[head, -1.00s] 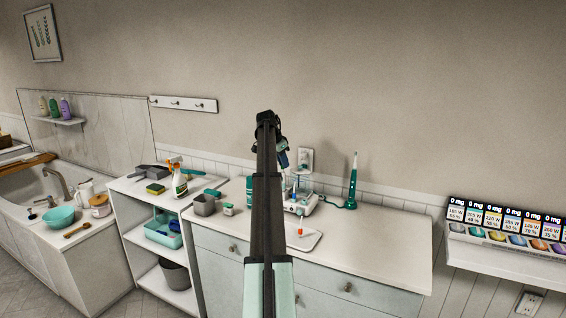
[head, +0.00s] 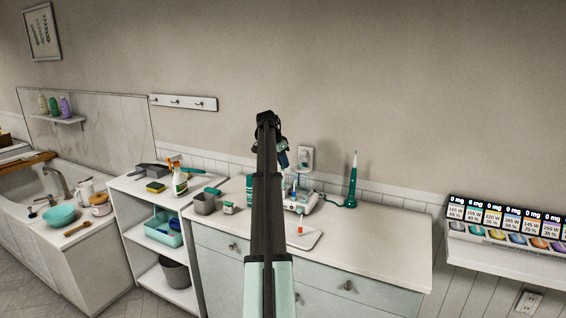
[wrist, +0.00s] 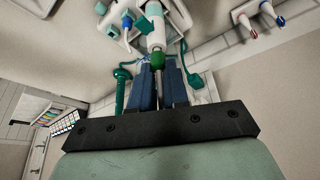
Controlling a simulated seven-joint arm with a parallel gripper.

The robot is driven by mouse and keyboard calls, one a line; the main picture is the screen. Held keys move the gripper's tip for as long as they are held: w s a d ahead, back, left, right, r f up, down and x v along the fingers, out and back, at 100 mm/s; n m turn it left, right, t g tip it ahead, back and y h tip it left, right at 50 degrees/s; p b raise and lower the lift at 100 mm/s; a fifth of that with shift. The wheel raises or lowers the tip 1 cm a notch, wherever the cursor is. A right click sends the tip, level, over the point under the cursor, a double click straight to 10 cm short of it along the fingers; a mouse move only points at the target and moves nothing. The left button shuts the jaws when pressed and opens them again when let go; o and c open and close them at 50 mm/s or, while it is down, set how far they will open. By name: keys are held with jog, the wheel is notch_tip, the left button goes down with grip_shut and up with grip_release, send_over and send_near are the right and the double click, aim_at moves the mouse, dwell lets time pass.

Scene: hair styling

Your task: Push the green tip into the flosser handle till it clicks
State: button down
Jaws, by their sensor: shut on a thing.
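My gripper (wrist: 159,92) is shut on the thin pale shaft of the green tip (wrist: 157,60), between its blue fingers. The green collar of the tip lies just beyond the fingers, in line with the end of the white and teal flosser handle (wrist: 153,28). The collar looks to be at the handle's end; I cannot tell whether it is seated. In the head view my gripper (head: 283,158) is above the back of the counter, and my arm hides much of the handle. The white flosser base (head: 301,203) stands to its right.
A teal upright device (head: 351,182) with a cord stands right of the base on the counter (head: 380,235). A white tray (head: 305,241) lies in front. A blue tip (wrist: 126,44) is beside the handle. Red and blue tips (wrist: 252,31) sit at the upper right.

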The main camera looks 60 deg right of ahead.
jog(key=shift+f, duration=0.5)
dwell(0.7)
jog(key=c, duration=1)
grip_release()
jog(key=shift+c, duration=0.2)
jog(key=shift+r, duration=0.1)
jog(key=v, duration=1.3)
jog(key=shift+r, duration=0.3)
jog(key=shift+w+a, duration=0.1)
jog(key=shift+a, duration=0.05)
